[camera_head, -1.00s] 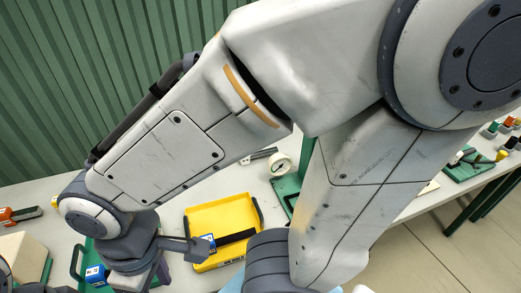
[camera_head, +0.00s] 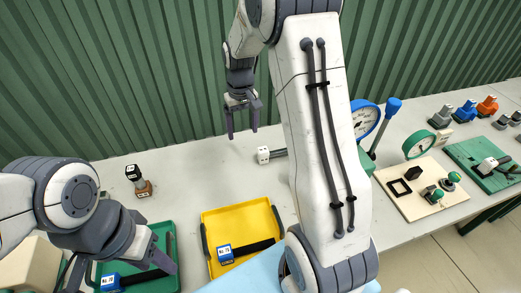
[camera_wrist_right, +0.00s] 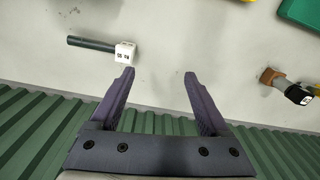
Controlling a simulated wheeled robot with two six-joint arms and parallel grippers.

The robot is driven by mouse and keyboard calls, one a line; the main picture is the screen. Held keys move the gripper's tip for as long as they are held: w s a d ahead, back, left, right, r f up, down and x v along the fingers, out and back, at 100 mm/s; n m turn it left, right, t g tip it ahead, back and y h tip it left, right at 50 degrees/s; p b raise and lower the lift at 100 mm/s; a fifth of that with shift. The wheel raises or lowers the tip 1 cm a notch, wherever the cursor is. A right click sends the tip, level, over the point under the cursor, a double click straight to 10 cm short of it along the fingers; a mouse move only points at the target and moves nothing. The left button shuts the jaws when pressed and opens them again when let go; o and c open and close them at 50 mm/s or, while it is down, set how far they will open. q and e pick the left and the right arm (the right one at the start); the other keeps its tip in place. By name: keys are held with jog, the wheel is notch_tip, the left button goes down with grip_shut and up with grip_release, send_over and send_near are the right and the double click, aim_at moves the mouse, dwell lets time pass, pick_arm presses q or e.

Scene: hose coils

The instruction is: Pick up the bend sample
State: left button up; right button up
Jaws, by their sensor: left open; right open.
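A short dark rod (camera_wrist_right: 90,44) with a white, marked block (camera_wrist_right: 125,52) at its end lies on the grey table. In the head view the white block (camera_head: 263,155) is at the back, with the rod partly hidden by my right arm. My right gripper (camera_head: 242,135) is open and empty above the table's back edge. In the wrist view its fingertips (camera_wrist_right: 160,73) point toward the table, with the block just beyond the left one. My left gripper (camera_head: 120,265) is open over the green tray (camera_head: 158,231). I cannot tell which piece is the bend sample.
The yellow tray (camera_head: 222,213) holds a black strip with a blue tag (camera_head: 225,253). Another blue tag (camera_head: 110,283) is in the green tray. Gauges (camera_head: 365,120) and a fixture board (camera_head: 412,203) are at right.

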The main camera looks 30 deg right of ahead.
jog(key=m, duration=0.1)
send_over(263, 149)
notch_tip(263, 149, down, 3)
jog(key=f, duration=0.2)
jog(key=f+p, duration=0.1)
jog(key=f, duration=0.1)
jog(key=shift+s+d, duration=0.1)
jog(key=shift+s, duration=0.1)
jog(key=shift+f+p, duration=0.8)
jog(key=shift+f, duration=0.1)
notch_tip(263, 149, down, 4)
jog(key=shift+w+r+p, duration=0.1)
jog(key=shift+r+p, duration=0.15)
jog(key=shift+p, duration=0.6)
jog(key=shift+f, duration=0.4)
grip_shut()
jog(key=shift+w, duration=0.1)
